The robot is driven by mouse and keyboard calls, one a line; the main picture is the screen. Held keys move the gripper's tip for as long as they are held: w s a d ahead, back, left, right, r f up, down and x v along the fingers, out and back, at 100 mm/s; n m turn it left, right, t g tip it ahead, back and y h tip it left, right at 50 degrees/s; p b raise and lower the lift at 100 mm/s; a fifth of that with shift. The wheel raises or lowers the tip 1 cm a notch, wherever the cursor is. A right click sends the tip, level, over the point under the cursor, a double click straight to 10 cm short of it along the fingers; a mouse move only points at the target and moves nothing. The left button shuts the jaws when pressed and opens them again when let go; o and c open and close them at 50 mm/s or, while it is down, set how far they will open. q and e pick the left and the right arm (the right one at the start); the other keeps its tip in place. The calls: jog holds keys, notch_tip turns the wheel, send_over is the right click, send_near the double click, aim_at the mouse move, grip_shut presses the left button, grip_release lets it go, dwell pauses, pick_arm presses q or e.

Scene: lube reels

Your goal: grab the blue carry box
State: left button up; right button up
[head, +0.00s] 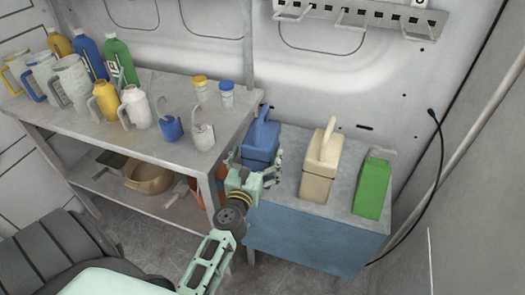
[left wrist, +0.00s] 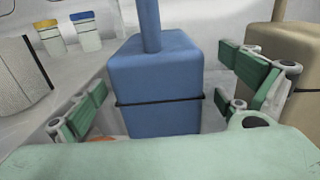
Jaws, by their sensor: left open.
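The blue carry box (head: 262,143) stands upright on the left end of the blue cabinet's grey top, with its handle on top. In the left wrist view the blue carry box (left wrist: 158,85) is straight ahead, with a dark band around it and its handle rising out of the frame. My left gripper (head: 256,167) is at the near side of the box. Its green finger pads are spread wide in the left wrist view (left wrist: 168,105), one to each side of the box, and it is open. My right gripper is not in view.
A beige carry box (head: 321,168) and a green container (head: 372,188) stand to the right on the blue cabinet (head: 310,245). A workbench (head: 165,143) with several jugs and bottles adjoins on the left. A black cable (head: 440,150) hangs at the right.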

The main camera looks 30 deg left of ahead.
pick_arm(q)
jog(key=x, duration=0.5)
jog(key=shift+a+r, duration=0.1)
jog(key=shift+c, duration=0.5)
jog(key=c, duration=2.1)
jog(key=shift+r, duration=0.15)
